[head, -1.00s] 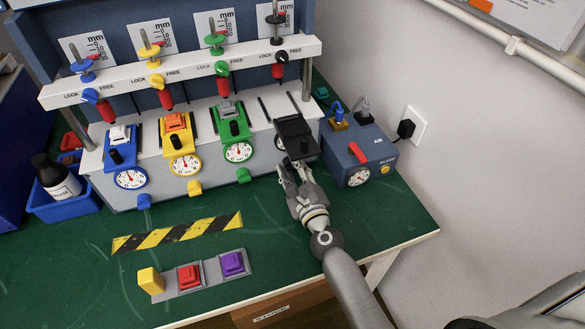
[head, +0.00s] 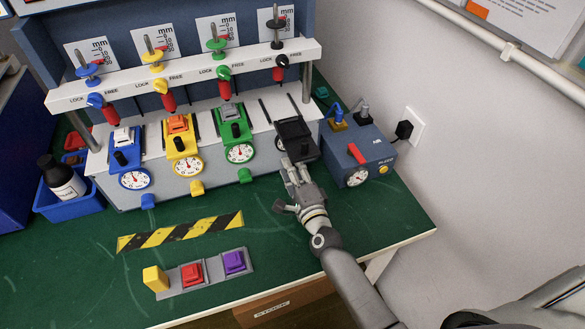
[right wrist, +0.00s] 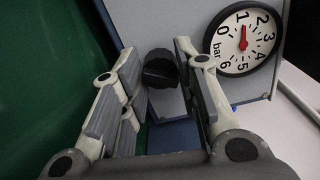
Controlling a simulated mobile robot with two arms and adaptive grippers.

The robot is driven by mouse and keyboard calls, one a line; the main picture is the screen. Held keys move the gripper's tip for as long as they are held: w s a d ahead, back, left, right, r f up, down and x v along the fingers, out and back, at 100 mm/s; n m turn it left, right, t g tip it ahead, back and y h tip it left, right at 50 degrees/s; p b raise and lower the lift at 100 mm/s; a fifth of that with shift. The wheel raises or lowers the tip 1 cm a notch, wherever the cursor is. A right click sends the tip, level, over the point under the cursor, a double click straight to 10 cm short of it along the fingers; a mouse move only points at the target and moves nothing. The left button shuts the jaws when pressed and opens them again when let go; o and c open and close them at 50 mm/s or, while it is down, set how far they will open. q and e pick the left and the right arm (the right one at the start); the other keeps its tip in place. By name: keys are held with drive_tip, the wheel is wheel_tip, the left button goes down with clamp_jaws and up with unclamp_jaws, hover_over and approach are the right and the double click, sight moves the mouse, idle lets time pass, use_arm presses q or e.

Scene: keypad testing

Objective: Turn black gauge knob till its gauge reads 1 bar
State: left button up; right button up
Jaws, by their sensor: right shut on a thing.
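In the right wrist view, the black gauge knob (right wrist: 160,68) sits between the fingertips of my right gripper (right wrist: 158,62), which is shut on it. In the head view, my right gripper (head: 291,172) is at the front of the black station, below the black rocker block (head: 296,141). It hides the knob and most of the gauge there. My left gripper is not in view.
Blue (head: 134,178), yellow (head: 188,165) and green (head: 239,153) gauges stand to the left. The blue-grey air box (head: 375,150) is close on the right. A button panel (head: 208,283) and a striped strip (head: 180,234) lie on the green table (head: 80,280).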

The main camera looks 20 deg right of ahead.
idle(0.3)
drive_tip(key=o, duration=1)
drive_tip(key=shift+s, duration=0.1)
drive_tip(key=s, duration=1.2)
drive_tip(key=shift+d, duration=0.15)
drive_tip(key=shift+w, duration=0.1)
